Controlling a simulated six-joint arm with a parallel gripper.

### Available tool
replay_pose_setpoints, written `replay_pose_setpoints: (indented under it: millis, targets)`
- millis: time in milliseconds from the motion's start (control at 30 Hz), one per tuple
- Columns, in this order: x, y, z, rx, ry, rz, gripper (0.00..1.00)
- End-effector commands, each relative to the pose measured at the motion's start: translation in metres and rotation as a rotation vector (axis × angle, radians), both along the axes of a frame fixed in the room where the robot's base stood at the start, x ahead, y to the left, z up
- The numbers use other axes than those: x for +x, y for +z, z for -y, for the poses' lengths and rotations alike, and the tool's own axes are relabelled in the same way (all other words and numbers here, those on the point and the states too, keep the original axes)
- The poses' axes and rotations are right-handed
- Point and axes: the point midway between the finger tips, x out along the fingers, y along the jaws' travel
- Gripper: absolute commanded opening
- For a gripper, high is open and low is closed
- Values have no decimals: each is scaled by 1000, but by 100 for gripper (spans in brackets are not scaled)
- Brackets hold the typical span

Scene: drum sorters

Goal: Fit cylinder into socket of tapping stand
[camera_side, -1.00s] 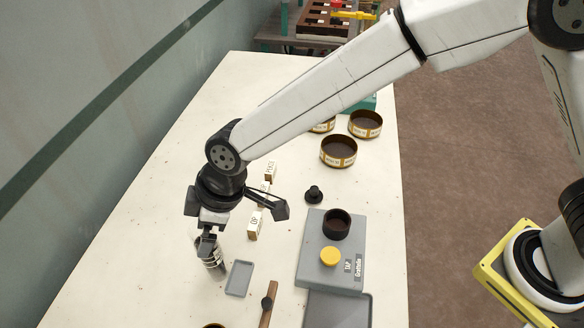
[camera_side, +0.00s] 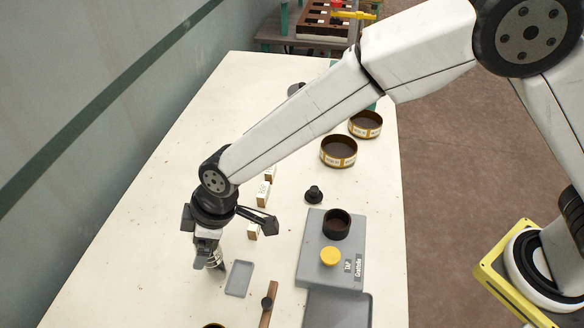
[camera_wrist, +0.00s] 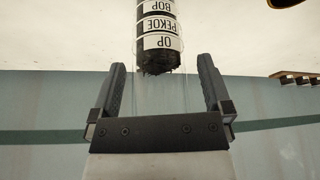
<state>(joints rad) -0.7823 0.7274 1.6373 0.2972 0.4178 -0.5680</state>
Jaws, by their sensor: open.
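The cylinder (camera_wrist: 158,38) shows in the wrist view as an upright-looking clear tube with dark and white bands lettered BOP, PEKOE and OP. Its lower part (camera_side: 216,263) shows in the side view, standing on the table left of the small grey tray. My gripper (camera_wrist: 163,85) is open, with its fingers on either side of the cylinder's dark end; contact cannot be told. In the side view my gripper (camera_side: 208,258) hides much of the cylinder. The tapping stand (camera_side: 312,262) is a grey plate with a dark round socket (camera_side: 337,224) and a yellow button (camera_side: 330,256).
A small grey tray (camera_side: 239,278) lies just right of the cylinder. A wooden bar with a black knob (camera_side: 267,303), a black knobbed piece (camera_side: 314,194), white label blocks (camera_side: 263,193) and round tins (camera_side: 338,151) stand around. The table's left side is clear.

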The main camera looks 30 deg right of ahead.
Motion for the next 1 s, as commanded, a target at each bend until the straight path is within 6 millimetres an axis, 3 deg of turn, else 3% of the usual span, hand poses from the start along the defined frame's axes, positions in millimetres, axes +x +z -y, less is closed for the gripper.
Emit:
replay_pose_setpoints:
  millis: [67,367,1000]
  targets:
    - [0,0,0,0,0,0,97]
    - [0,0,0,0,0,0,2]
    - [0,2,0,1,0,0,0]
